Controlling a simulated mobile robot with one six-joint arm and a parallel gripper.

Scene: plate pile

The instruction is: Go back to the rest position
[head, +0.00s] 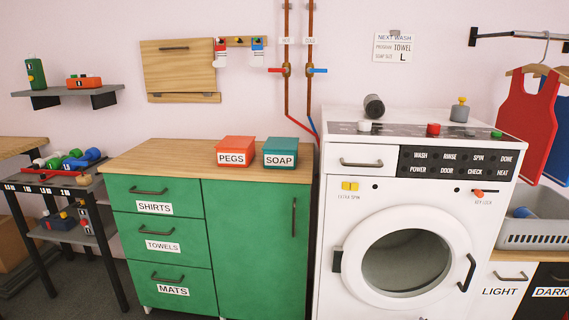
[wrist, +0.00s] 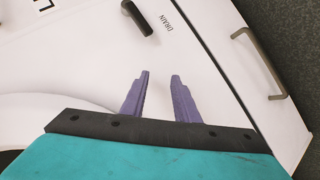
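My gripper (wrist: 160,78) shows in the wrist view with its two purple fingers apart and nothing between them. It is over a white panel (wrist: 215,80) that carries the word DRAIN and a dark stubby handle (wrist: 136,18). A rounded edge shows at the lower left of that view. In the head view my gripper is not visible. The white washing machine (head: 337,215) stands at the right there, with its round door (head: 355,270) shut.
A green cabinet (head: 235,200) bears a red PEGS box (head: 236,144) and a teal SOAP box (head: 279,146). A dark-legged rack (head: 15,215) stands left. A grey basket (head: 530,238) is at the right. In the wrist view, a metal handle (wrist: 260,62) sits near the panel's right edge.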

